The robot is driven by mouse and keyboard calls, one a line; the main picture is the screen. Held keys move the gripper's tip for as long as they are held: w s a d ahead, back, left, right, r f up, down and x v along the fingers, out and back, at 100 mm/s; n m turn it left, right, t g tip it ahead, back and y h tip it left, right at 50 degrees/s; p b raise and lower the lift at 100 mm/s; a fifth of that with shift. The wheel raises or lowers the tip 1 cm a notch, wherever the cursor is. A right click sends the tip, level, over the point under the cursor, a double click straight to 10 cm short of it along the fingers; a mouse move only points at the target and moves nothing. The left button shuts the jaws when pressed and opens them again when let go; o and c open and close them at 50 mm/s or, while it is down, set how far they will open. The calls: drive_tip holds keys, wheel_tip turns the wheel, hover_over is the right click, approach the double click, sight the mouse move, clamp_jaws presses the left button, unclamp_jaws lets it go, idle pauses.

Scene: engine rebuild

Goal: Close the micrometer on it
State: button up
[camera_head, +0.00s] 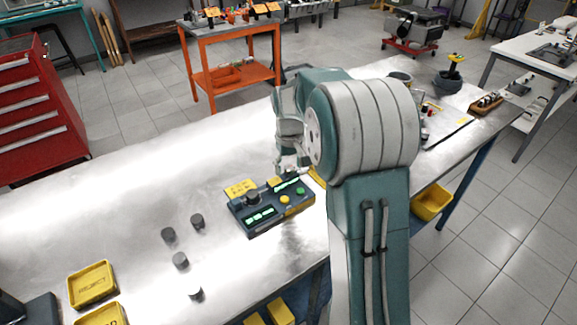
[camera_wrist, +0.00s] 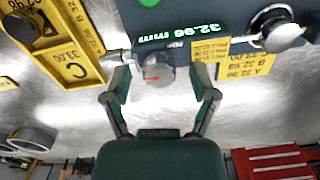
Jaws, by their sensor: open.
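A dark blue-grey device (camera_head: 270,207) with green readouts lies on the metal bench. In the wrist view, a bright readout on the dark device body (camera_wrist: 190,15) shows upside down as 32.96 mm. Just below it is a small grey round knob (camera_wrist: 157,72) with a red mark, apparently part of the micrometer. My gripper (camera_wrist: 161,90) is open, one finger on each side of the knob; I cannot tell whether they touch it. In the head view my gripper (camera_head: 291,165) is over the device's far end, partly hidden by my arm. What the micrometer measures is not clear.
Several dark cylinders (camera_head: 181,260) stand on the bench left of the device. A yellow REJECT tray (camera_head: 92,285) is at the front left. A yellow label plate (camera_head: 240,188) stands beside the device. The bench's left middle is clear.

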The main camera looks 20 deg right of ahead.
sight(288, 167)
wheel_tip(288, 167, up, 12)
idle(0.4)
drive_tip(key=shift+a+f, duration=0.1)
drive_tip(key=s+a+t, duration=0.2)
drive_tip(key=s+a, duration=0.3)
drive_tip(key=s, duration=0.8)
drive_tip(key=s+a+t, duration=0.3)
drive_tip(key=s+a, duration=0.2)
drive_tip(key=s, duration=0.9)
drive_tip(key=shift+a+r+m+t, duration=0.2)
drive_tip(key=shift+r+m+t, duration=0.1)
idle(2.1)
